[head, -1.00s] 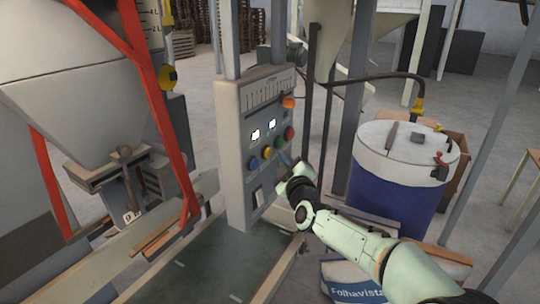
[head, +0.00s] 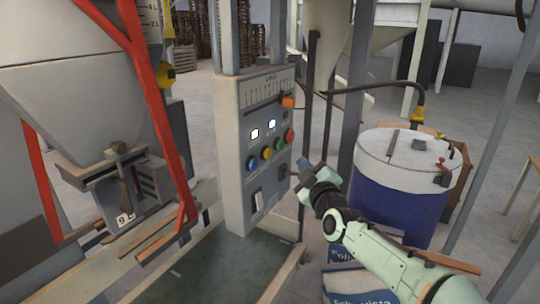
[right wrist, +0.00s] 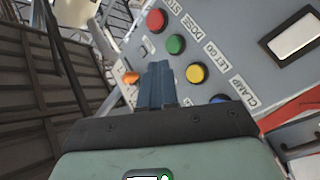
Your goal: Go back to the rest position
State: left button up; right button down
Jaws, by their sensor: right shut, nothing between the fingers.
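My right gripper (head: 292,171) comes in from the lower right in the head view. It is just off the right side of the grey control panel (head: 235,185), below and right of its row of coloured buttons. In the right wrist view its blue fingers (right wrist: 157,84) are shut together with nothing between them. The panel's red button (right wrist: 156,20), green button (right wrist: 176,44) and yellow button (right wrist: 196,73) show beyond the fingers. A blue button (right wrist: 219,99) is partly hidden. I cannot tell whether the fingertips touch the panel. My left gripper is not in view.
A blue drum (head: 390,204) with a white lid stands right of the panel. Printed sacks (head: 350,280) lie below my right arm. A hopper (head: 75,85) with red struts (head: 150,100) stands at left. A dark platform (head: 215,262) lies below the panel.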

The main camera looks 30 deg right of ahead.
dwell(0.3)
